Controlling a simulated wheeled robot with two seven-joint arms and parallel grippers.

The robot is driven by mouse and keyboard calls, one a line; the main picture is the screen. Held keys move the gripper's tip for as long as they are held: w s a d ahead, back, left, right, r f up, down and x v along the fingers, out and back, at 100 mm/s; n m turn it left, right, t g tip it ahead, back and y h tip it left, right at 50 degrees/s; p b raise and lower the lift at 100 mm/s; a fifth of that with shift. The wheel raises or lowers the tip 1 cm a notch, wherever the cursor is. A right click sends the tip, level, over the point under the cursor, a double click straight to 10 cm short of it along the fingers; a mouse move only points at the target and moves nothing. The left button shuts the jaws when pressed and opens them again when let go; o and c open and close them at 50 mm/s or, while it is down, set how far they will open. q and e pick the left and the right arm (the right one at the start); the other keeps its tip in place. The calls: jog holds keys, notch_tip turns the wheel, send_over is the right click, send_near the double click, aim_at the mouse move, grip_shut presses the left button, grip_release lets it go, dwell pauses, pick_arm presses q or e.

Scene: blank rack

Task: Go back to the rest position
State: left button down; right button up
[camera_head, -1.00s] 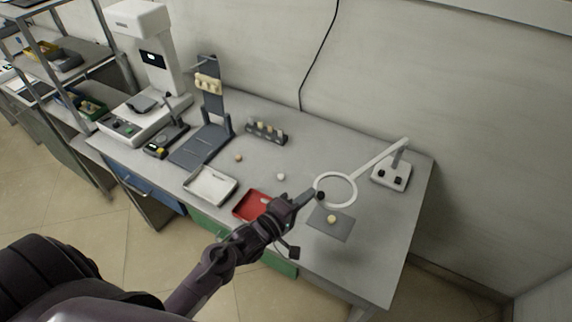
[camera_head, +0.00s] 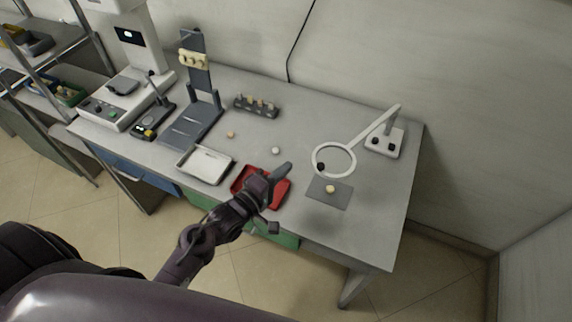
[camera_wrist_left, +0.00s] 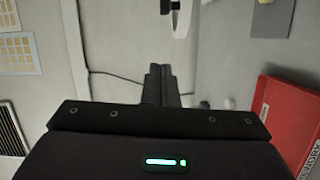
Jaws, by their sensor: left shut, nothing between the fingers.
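My left gripper (camera_head: 283,171) is shut and empty. In the head view it is above the red tray (camera_head: 275,194) near the table's front edge and hides part of that tray. In the left wrist view its closed fingers (camera_wrist_left: 160,84) point forward at mid-picture, and a red box-like thing (camera_wrist_left: 292,118) shows at the right. My right gripper does not show in either view.
A shelf unit stands at the left.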

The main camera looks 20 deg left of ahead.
pick_arm(q)
jog(key=s+a+m+g+y+b, duration=0.2)
jog(key=s+m+g+y, duration=0.4)
jog(key=s+m+g, duration=0.9)
jog(key=s+f+b, duration=0.1)
jog(key=s+f, duration=0.1)
jog(key=f, duration=1.3)
jog(key=s+f+b, duration=0.1)
jog(key=s+f, duration=0.1)
jog(key=f, duration=1.4)
jog(key=s+a+f, duration=0.2)
jog(key=s+f, duration=0.7)
jog(key=f, duration=0.1)
jog(key=s+a+f+b, duration=0.1)
jog(key=s+f, duration=0.9)
jog(key=shift+s+a+f+g, duration=0.15)
jog(key=shift+s+a+g, duration=0.15)
jog(key=shift+a, duration=0.05)
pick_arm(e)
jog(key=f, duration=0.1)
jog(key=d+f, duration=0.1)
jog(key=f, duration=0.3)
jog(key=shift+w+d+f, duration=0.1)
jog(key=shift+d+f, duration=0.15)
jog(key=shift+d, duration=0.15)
